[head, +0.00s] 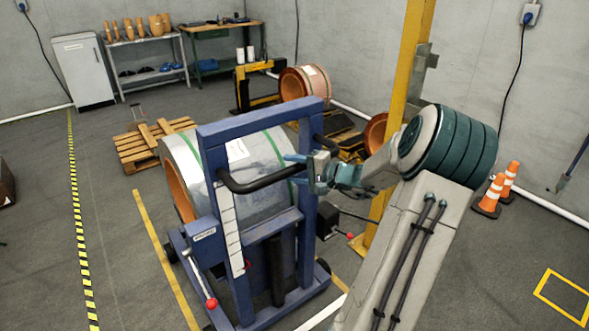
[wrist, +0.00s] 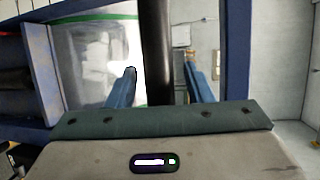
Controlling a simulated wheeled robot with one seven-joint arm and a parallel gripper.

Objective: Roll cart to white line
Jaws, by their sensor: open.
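The cart (head: 208,131) is a blue frame on small wheels, carrying a large coil (head: 262,150) in silvery wrap with green straps and an orange end. A black handle bar (head: 262,178) curves across the frame's near side. My gripper (head: 290,168) is open at the right part of this bar. In the wrist view the black bar (wrist: 157,45) runs between my two blue fingers, with a visible gap on each side; contact cannot be told. A white line (head: 322,312) shows on the floor right of the cart's base, partly hidden by my arm.
A yellow post (head: 405,70) stands close behind my arm. Orange cones (head: 490,192) are at the right. A wooden pallet (head: 150,143) lies behind the cart at left. A yellow floor line (head: 165,258) runs along the cart's left side, with open floor beyond it.

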